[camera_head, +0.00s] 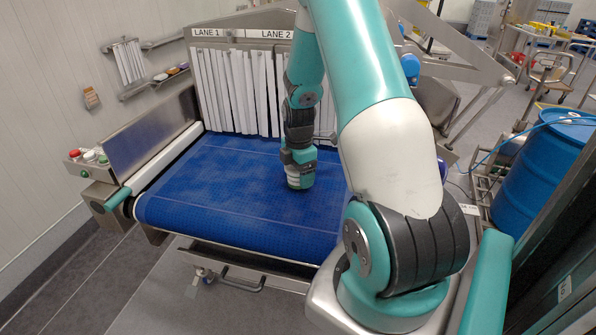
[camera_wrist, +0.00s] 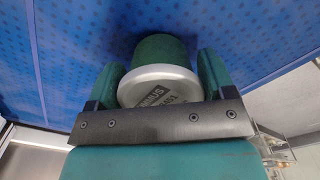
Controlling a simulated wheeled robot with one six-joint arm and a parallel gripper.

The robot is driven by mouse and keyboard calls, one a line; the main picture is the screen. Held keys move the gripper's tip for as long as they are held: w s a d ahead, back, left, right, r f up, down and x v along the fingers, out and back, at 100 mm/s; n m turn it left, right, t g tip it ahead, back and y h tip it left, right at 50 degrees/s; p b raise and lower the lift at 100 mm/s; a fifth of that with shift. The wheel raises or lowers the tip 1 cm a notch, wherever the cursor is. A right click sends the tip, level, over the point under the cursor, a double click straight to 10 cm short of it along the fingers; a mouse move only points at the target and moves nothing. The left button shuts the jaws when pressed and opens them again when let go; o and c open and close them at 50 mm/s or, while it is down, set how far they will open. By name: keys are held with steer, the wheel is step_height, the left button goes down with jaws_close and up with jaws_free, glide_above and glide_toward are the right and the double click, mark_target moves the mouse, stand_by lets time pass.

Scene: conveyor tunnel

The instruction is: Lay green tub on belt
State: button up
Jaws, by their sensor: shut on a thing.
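The green tub (camera_wrist: 163,48) has a round silvery lid with dark printed lettering, partly readable as "...MUS". It sits between the two green fingers of my gripper (camera_wrist: 160,80) in the wrist view, and the gripper is shut on it. The dark bar of the gripper hides the lower part of the lid. In the head view, my gripper (camera_head: 298,160) points down over the blue belt (camera_head: 220,185), with the tub (camera_head: 300,183) at its lower end. The tub is at or just above the belt surface; I cannot tell whether it touches.
White strip curtains (camera_head: 240,92) hang at the tunnel mouth behind, under signs for lane 1 and lane 2. Steel side guards (camera_head: 150,125) flank the belt at left, with buttons (camera_head: 88,157) at the front left corner. The belt's left and front parts are empty.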

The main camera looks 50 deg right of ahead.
steer(key=shift+f, duration=0.2)
steer(key=shift+f, duration=0.2)
steer(key=o, duration=1.3)
steer(key=shift+c, duration=0.2)
steer(key=shift+r, duration=0.1)
